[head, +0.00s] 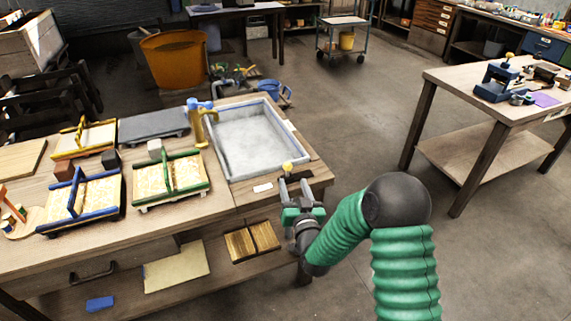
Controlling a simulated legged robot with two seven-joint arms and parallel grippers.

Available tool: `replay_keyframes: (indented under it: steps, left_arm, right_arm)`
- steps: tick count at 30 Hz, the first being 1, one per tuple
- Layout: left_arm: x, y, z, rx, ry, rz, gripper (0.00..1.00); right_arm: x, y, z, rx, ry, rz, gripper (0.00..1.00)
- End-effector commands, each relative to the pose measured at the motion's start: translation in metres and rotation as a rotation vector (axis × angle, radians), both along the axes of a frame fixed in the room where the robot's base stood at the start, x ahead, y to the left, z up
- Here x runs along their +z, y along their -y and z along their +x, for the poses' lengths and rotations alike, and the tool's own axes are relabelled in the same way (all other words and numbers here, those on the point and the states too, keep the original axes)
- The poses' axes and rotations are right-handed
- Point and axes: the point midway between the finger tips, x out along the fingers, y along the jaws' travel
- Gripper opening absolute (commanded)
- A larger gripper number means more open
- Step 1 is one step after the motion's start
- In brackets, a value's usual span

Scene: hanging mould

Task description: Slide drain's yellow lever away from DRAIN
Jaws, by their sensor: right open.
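The drain's small yellow lever (287,166) shows at the near right corner of the grey sink basin (222,158) on the workbench. A small white label (262,188) lies on the bench left of the lever; its writing is too small to read. My right gripper (295,187) is open, just below the lever in the picture, at the bench's right end. Its fingers point toward the lever; whether they touch it or its mount I cannot tell. The fingers hide part of the bench edge. My left gripper is out of view.
A yellow-brown tap (203,124) stands at the basin's left side. Framed moulds with blue (82,213) and green (145,203) edges lie left of the basin. Another table (500,115) with tools stands at the right. The floor between is clear.

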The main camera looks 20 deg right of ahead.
Motion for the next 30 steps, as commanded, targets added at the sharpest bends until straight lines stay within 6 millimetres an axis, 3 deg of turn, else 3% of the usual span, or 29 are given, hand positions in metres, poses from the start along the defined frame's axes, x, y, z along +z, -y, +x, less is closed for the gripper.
replay_keyframes:
  steps: [6,13,18,25,30]
  left_arm:
    - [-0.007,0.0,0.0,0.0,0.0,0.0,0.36]
    - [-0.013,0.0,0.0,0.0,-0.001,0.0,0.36]
    - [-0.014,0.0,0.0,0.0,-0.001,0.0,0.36]
    - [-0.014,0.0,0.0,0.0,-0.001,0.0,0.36]
    - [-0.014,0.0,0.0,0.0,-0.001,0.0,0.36]
  right_arm:
    - [-0.002,0.012,0.058,0.0,0.002,0.0,0.5]
    - [-0.001,0.021,0.106,0.001,0.001,0.0,0.5]
    - [0.0,0.024,0.12,0.001,-0.001,-0.001,0.5]
    - [0.0,0.024,0.121,0.001,-0.002,-0.002,0.5]
    - [0.0,0.024,0.121,0.001,-0.002,-0.002,0.29]
